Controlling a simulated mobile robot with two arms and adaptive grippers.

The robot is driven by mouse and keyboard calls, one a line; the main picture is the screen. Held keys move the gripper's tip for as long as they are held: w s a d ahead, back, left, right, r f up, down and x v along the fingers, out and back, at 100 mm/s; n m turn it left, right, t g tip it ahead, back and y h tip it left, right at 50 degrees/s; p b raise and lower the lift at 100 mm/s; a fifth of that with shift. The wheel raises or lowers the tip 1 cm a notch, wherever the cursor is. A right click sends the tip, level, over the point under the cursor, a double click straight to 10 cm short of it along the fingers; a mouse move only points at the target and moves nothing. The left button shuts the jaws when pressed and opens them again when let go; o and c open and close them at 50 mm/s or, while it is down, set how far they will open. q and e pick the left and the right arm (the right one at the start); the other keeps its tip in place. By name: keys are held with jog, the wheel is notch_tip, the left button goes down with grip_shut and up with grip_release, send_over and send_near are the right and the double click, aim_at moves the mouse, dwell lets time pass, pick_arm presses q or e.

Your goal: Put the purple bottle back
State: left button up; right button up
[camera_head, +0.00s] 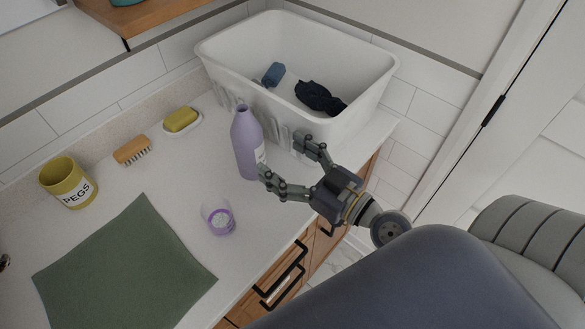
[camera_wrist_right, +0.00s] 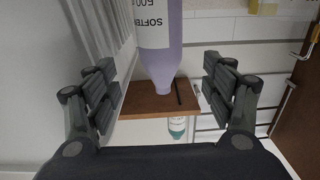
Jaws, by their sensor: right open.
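The purple bottle (camera_head: 247,145) stands upright on the light counter, close to the front of the white basin. It has a white label and shows no cap. My right gripper (camera_head: 286,160) is open and empty, just to the right of the bottle, with its fingers pointing at it. In the right wrist view the picture is upside down, and the bottle (camera_wrist_right: 160,58) appears in the gap between the open fingers (camera_wrist_right: 160,82). Whether a finger touches it cannot be told. My left gripper is not in view.
A white basin (camera_head: 285,104) holds dark cloth and a blue item. A clear purple-marked cup (camera_head: 218,217), brush (camera_head: 132,150), yellow soap (camera_head: 181,119), PEGS pot (camera_head: 68,182) and green mat (camera_head: 122,268) lie on the counter. A wooden shelf (camera_wrist_right: 148,106) bears a teal bottle (camera_wrist_right: 178,126).

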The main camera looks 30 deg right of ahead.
jog(key=shift+b+v, duration=0.35)
jog(key=shift+v, duration=0.55)
